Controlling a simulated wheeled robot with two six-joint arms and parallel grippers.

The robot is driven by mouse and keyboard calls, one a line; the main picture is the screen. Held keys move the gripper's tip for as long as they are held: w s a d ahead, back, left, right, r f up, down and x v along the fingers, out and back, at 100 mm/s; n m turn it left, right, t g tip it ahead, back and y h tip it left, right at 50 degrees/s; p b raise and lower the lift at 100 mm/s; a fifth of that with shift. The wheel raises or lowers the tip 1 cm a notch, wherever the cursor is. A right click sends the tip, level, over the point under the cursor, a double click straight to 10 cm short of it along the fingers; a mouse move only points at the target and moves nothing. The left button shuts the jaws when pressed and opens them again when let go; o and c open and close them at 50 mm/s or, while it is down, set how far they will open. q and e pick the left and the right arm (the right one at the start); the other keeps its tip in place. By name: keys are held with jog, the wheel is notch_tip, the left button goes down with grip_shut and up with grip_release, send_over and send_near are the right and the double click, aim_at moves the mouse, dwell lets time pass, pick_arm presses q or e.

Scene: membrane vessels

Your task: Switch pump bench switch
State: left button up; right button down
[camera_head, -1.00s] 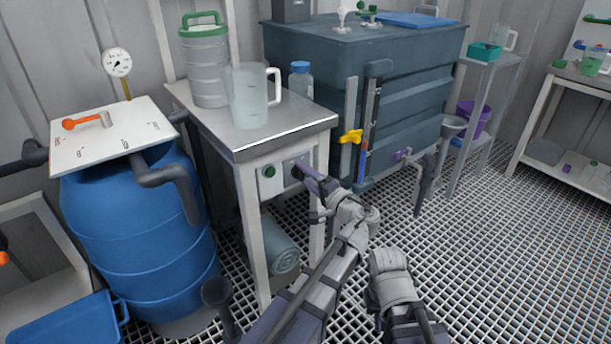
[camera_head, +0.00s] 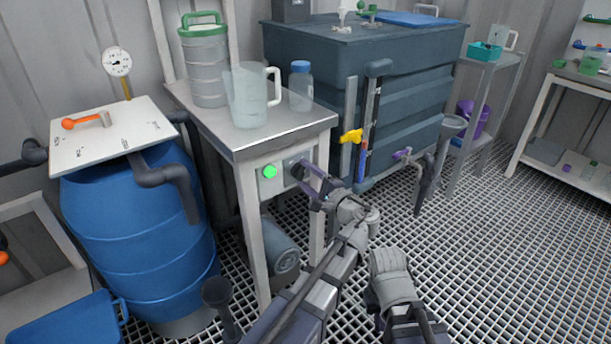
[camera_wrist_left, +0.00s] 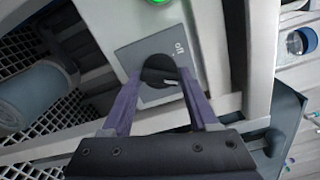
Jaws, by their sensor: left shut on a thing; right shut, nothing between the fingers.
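The pump bench switch is a dark round knob (camera_head: 297,171) on a grey plate on the front of the white bench (camera_head: 247,200). My left gripper (camera_head: 306,178) has its purple fingers at the knob. In the left wrist view the fingers (camera_wrist_left: 160,82) sit on both sides of the knob (camera_wrist_left: 158,68), shut on it, with I/O marks on the plate (camera_wrist_left: 184,46) beside it. A round green light (camera_head: 270,171) left of the switch glows bright; its edge shows in the wrist view (camera_wrist_left: 158,1). My right gripper's fingers are not visible; only part of that arm shows.
A clear jug (camera_head: 247,95), a blue-capped bottle (camera_head: 301,88) and a green-lidded canister (camera_head: 204,62) stand on the bench. A blue barrel (camera_head: 140,240) is at left, a dark tank (camera_head: 420,95) with a yellow-handled valve (camera_head: 351,136) at right. Grating floor (camera_head: 480,260) is open at right.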

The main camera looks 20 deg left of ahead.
pick_arm(q)
jog(key=o, duration=1.3)
jog(key=shift+o, duration=0.2)
pick_arm(e)
jog(key=shift+d, duration=0.1)
